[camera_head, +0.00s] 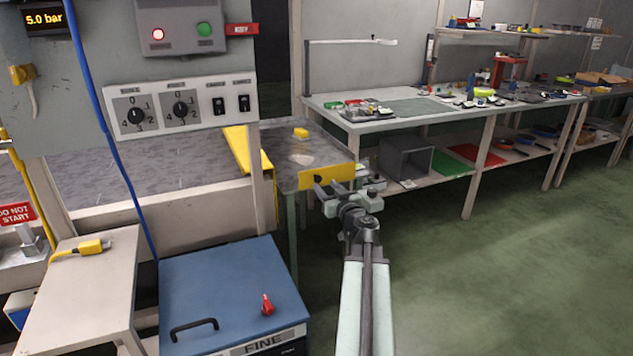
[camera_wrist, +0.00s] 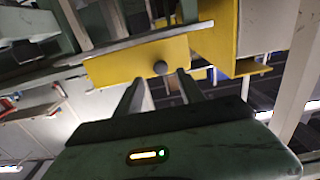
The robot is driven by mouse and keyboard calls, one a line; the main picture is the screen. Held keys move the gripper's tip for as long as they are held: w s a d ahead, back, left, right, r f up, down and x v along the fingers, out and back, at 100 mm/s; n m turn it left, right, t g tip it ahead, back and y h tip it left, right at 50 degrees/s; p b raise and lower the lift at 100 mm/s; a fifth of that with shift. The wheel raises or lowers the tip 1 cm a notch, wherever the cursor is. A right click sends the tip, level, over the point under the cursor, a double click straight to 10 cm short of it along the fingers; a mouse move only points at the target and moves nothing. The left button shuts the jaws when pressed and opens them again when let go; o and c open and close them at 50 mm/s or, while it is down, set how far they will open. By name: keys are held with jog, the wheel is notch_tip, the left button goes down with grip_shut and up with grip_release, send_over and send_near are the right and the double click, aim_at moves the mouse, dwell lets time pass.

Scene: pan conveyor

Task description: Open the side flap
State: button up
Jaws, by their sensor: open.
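The side flap is a yellow plate (camera_head: 341,173) at the near end of the grey metal table. It also shows in the wrist view (camera_wrist: 115,69), with a round dark knob (camera_wrist: 160,67) near its lower edge. My gripper (camera_head: 327,190) is in front of the flap in the head view. In the wrist view my gripper (camera_wrist: 159,78) is open, its two fingers pointing at the flap with the knob between their tips. I cannot tell whether the fingers touch the flap. The flap's lower part is partly hidden by my gripper in the head view.
The metal table (camera_head: 290,165) carries a small yellow block (camera_head: 301,132). A blue cabinet (camera_head: 225,285) with a red handle stands at the lower left, below a control panel (camera_head: 180,104). A workbench (camera_head: 400,122) stands behind at the right. Green floor (camera_head: 500,270) is clear at the right.

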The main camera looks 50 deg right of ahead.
aim_at(319, 179)
jog(key=x, duration=0.5)
jog(key=shift+w+d, duration=0.1)
jog(key=shift+w, duration=0.15)
grip_shut()
dwell(1.0)
